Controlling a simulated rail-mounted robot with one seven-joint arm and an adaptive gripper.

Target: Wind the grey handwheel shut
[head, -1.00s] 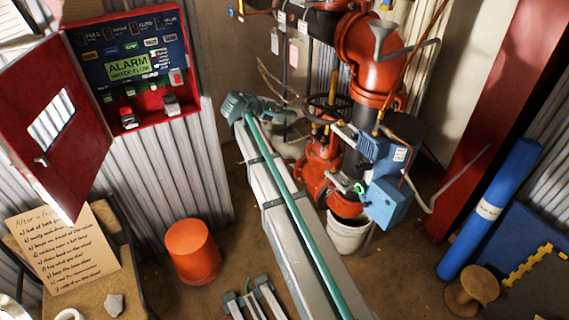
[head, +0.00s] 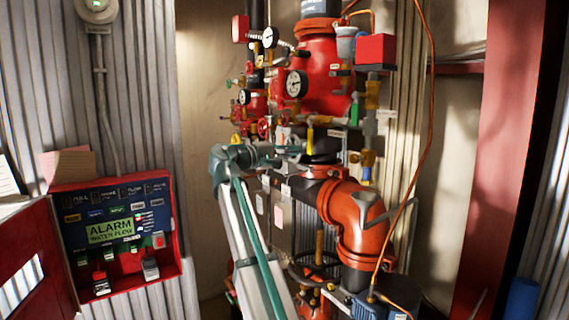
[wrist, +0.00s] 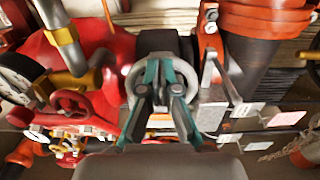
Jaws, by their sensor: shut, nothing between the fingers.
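My gripper (head: 278,151) reaches right from my teal wrist toward the pipework in the head view. In the wrist view my gripper (wrist: 160,70) has its teal fingers close together and empty. A pale grey ring (wrist: 131,82) shows just beyond and around the fingertips; it looks like the grey handwheel. Part of it is hidden by the fingers. I cannot tell whether they touch it or how far it is turned. In the head view I cannot make the ring out clearly among the fittings.
Red handwheels (wrist: 72,104), gauges (head: 297,83) and a big red pipe elbow (head: 362,218) crowd the space. A dark handwheel (head: 314,260) sits lower down. An orange cable (head: 429,110) hangs at right. The alarm panel (head: 115,235) is at left.

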